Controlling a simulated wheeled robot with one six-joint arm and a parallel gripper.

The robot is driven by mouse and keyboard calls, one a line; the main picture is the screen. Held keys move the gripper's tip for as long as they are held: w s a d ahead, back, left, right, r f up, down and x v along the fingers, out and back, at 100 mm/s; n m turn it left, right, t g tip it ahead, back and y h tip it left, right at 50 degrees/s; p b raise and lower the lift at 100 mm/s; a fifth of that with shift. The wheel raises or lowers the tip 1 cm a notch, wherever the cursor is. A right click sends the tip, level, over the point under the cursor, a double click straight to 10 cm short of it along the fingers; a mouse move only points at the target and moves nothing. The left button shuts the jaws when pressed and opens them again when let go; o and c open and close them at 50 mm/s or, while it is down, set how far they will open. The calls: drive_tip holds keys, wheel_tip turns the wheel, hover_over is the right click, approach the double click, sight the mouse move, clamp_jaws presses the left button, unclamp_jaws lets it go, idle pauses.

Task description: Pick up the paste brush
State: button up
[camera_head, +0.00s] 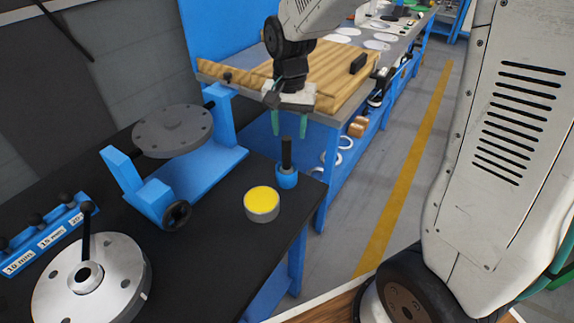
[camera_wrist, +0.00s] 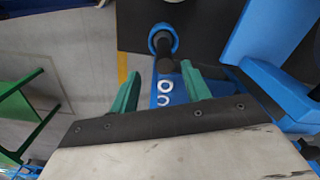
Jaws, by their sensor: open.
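The paste brush appears to be the upright black handle (camera_head: 286,153) standing in a blue cup (camera_head: 287,179) near the right edge of the black table. Its lower end is hidden in the cup. In the wrist view the dark handle (camera_wrist: 165,62) shows end-on in front of the blue cup (camera_wrist: 162,34). My gripper (camera_head: 289,124) is open and empty, with its green fingers pointing down just above the handle's top. In the wrist view the handle lies between the two green fingertips (camera_wrist: 160,76), not visibly touching either.
A round tin with yellow contents (camera_head: 262,201) stands front-left of the cup. A blue stand holding a grey flanged disc (camera_head: 173,131) is further left. A silver flanged shell (camera_head: 92,285) and a labelled blue rack (camera_head: 42,236) are front left. A wooden-topped bench (camera_head: 340,75) is behind.

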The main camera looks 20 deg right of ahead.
sight(286, 138)
drive_tip(key=f, duration=0.6)
drive_tip(key=shift+w+a, duration=0.2)
drive_tip(key=shift+a, duration=0.1)
clamp_jaws()
